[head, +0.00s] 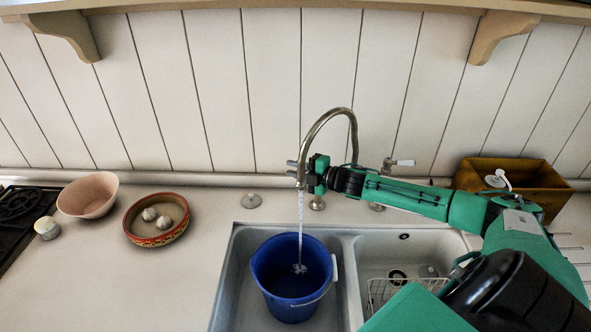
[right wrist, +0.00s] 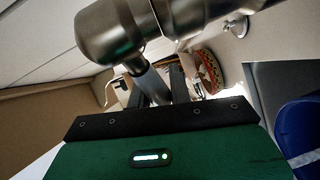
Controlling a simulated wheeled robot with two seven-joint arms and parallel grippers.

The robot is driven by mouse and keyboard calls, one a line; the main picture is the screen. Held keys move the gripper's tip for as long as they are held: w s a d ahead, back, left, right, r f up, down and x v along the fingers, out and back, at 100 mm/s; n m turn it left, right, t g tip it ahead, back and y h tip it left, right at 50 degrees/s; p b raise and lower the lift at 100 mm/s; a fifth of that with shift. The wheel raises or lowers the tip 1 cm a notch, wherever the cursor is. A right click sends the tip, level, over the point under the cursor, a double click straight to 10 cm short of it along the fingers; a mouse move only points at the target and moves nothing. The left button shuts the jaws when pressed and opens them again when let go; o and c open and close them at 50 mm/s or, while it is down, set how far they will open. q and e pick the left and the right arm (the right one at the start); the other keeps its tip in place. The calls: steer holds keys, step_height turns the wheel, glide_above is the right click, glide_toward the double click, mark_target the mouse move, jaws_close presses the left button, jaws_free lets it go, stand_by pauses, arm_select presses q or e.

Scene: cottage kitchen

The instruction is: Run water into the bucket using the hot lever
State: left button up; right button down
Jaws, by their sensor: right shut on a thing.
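A blue bucket (head: 272,288) stands upright in the left basin of the sink. Above it, the curved metal tap (head: 325,115) ends in a spout with a thin stream of water (head: 301,215) falling inside the bucket, with a white splash. My right gripper (head: 299,171) is shut beside the spout end; it seems to hold the left tap lever, which is mostly hidden in the head view. In the right wrist view, a metal stem (right wrist: 150,82) passes between the fingers below a large metal tap part (right wrist: 110,32). My left gripper is not in view.
A second lever with a white tip (head: 405,162) is at the right of the tap. The right basin (head: 440,243) holds a wire rack (head: 392,292). A patterned bowl (head: 133,237), a pink bowl (head: 72,205) and a yellow box (head: 530,178) stand on the counter (head: 190,285).

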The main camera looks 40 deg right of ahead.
steer(key=shift+f, duration=0.15)
steer(key=c, duration=1.3)
jaws_free()
steer(key=shift+b+v, duration=0.45)
steer(key=shift+v, duration=0.55)
steer(key=v, duration=1.1)
steer(key=shift+s+b, duration=0.35)
steer(key=shift+d, duration=0.1)
